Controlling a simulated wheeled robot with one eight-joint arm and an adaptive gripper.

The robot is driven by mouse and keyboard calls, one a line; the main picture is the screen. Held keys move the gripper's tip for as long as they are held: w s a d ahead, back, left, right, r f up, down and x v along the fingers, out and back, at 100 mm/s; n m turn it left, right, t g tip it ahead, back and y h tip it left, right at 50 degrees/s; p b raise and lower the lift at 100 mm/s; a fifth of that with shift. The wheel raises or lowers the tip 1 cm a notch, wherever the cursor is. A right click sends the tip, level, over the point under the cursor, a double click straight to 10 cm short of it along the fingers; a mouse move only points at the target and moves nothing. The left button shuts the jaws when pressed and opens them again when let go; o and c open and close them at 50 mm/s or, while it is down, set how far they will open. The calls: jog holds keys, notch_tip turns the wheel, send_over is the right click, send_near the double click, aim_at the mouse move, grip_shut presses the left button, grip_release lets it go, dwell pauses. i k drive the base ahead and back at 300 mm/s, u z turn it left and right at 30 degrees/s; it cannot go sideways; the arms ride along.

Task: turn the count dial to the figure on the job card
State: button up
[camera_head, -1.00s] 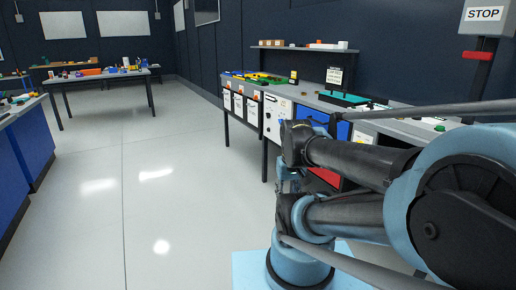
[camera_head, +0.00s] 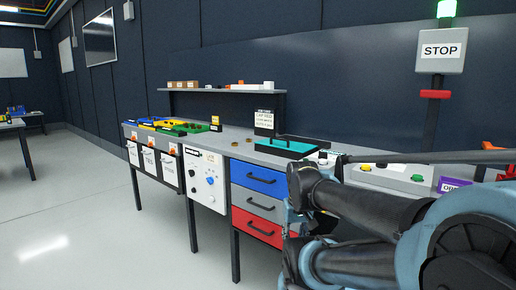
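A white panel (camera_head: 196,175) is set into the front of the bench, left of the drawers. It carries a blue round knob (camera_head: 210,181), smaller round parts and a dark strip near its top. Its lettering is too small to read, and I cannot tell where the knob points. A black-framed sign with white printed fields (camera_head: 264,121) stands on the bench top; its text is not legible, and I cannot tell whether it is the job card. My arm is folded at the lower right, well apart from the panel. My gripper is not clearly made out beside the arm's dark joints.
Blue, grey and red drawers (camera_head: 257,205) are right of the panel. Several white fronts with orange parts (camera_head: 151,163) are left of it. A STOP box (camera_head: 441,51) with a green lamp stands at the right. The floor (camera_head: 75,225) at left is clear.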

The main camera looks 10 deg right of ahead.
aim_at(321, 155)
jog(key=z, duration=0.9)
jog(key=k, duration=1)
jog(key=u, duration=1.1)
jog(key=i, duration=1)
jog(key=z, duration=0.05)
